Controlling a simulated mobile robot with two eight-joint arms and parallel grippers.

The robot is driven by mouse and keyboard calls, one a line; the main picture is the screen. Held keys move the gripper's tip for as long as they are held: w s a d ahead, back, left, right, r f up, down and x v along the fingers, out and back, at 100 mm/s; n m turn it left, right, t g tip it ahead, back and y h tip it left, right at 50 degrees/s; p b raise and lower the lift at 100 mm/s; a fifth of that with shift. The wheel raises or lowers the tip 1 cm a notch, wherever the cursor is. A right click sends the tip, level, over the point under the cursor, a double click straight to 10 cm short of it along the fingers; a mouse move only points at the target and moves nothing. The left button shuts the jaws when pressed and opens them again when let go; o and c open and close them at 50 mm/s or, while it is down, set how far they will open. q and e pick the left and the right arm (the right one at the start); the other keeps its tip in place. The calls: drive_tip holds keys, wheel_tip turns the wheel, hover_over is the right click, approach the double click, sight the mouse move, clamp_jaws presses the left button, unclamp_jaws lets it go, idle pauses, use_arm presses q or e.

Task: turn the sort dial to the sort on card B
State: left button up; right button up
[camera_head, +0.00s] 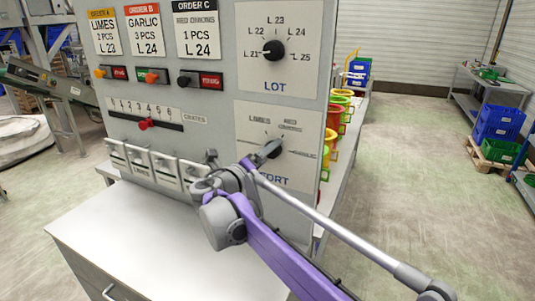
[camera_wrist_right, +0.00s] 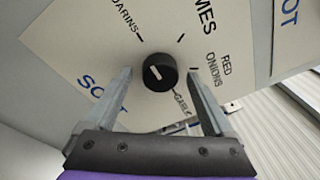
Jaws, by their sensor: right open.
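The sort dial (camera_wrist_right: 160,74) is a round black knob with a short white mark, on a pale plate marked SORT. Labels for mandarins, limes, red onions and garlic surround it in the right wrist view. The mark lies on its left half; I cannot tell surely which label it points to. My right gripper (camera_wrist_right: 162,85) is open, its fingers on either side of the knob, with gaps visible. In the head view the gripper (camera_head: 268,151) largely hides the dial. Card B (camera_head: 144,30) reads GARLIC, 3 PCS, L 24. My left gripper is out of view.
Above is the LOT dial (camera_head: 273,50). To the left are cards A (camera_head: 103,33) and C (camera_head: 196,30), small switches, a red slider (camera_head: 146,124) and tilted label flaps (camera_head: 153,167). A white counter (camera_head: 130,230) lies below. Coloured bins (camera_head: 335,118) stand behind the panel.

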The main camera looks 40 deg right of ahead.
drive_tip(key=shift+d, duration=0.15)
drive_tip(key=shift+c, duration=0.3)
drive_tip(key=c, duration=1.3)
